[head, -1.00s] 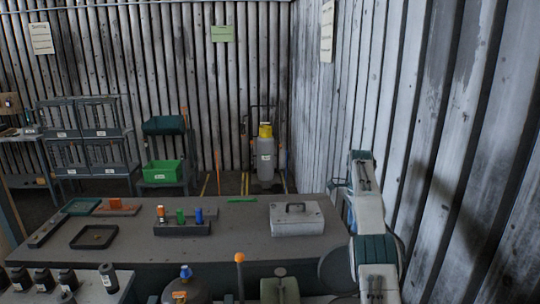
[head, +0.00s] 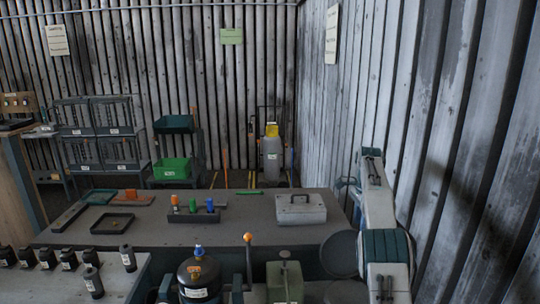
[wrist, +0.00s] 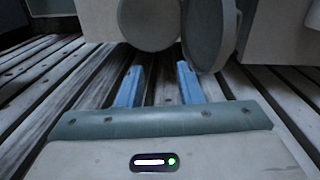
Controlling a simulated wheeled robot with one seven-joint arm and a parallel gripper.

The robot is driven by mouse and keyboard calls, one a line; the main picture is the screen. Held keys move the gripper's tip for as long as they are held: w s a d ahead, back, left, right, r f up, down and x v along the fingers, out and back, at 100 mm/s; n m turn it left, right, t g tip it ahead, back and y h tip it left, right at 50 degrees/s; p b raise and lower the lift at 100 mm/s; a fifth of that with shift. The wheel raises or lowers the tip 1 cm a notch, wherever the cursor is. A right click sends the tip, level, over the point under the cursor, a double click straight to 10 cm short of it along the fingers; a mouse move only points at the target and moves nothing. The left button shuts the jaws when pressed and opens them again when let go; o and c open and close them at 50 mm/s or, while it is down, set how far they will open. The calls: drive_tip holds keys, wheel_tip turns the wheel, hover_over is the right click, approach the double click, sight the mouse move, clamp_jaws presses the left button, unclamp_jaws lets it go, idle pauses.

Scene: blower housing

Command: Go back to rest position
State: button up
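My gripper shows in the wrist view as two blue fingers (wrist: 158,82) spread apart with an empty gap between them. Grey slatted ribs show behind the fingers, and pale rounded parts, likely my own arm, are above them. In the head view my white and teal arm is folded upright at the right, close to the corrugated wall. I cannot clearly make out the fingers in the head view.
The dark workbench (head: 255,232) holds a grey case (head: 300,210), a rack with orange, green and blue pieces (head: 193,214) and a black tray (head: 112,224). A black round tank (head: 198,275) stands in front. The corrugated wall (head: 450,130) is close at right.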

drive_tip(key=s+a+r+n+t+b, duration=0.1)
drive_tip(key=s+a+r+n, duration=0.4)
drive_tip(key=s, duration=0.4)
drive_tip(key=s+a+r+n+t+b, duration=0.25)
drive_tip(key=s+r, duration=0.35)
drive_tip(key=s, duration=0.4)
drive_tip(key=s+a+f+n, duration=0.2)
drive_tip(key=s+f+n, duration=0.1)
drive_tip(key=s, duration=0.5)
drive_tip(key=s+a+f+n+b, duration=0.1)
drive_tip(key=s+a+f+n, duration=0.1)
drive_tip(key=s, duration=0.7)
drive_tip(key=s+a+f+n, duration=0.2)
drive_tip(key=s+f+n, duration=0.2)
drive_tip(key=s+f, duration=0.2)
drive_tip(key=s+t, duration=0.1)
drive_tip(key=s, duration=0.1)
drive_tip(key=shift+s+a+b, duration=0.3)
drive_tip(key=shift+a+b, duration=0.1)
drive_tip(key=shift+a+n, duration=0.1)
drive_tip(key=shift+n, duration=0.15)
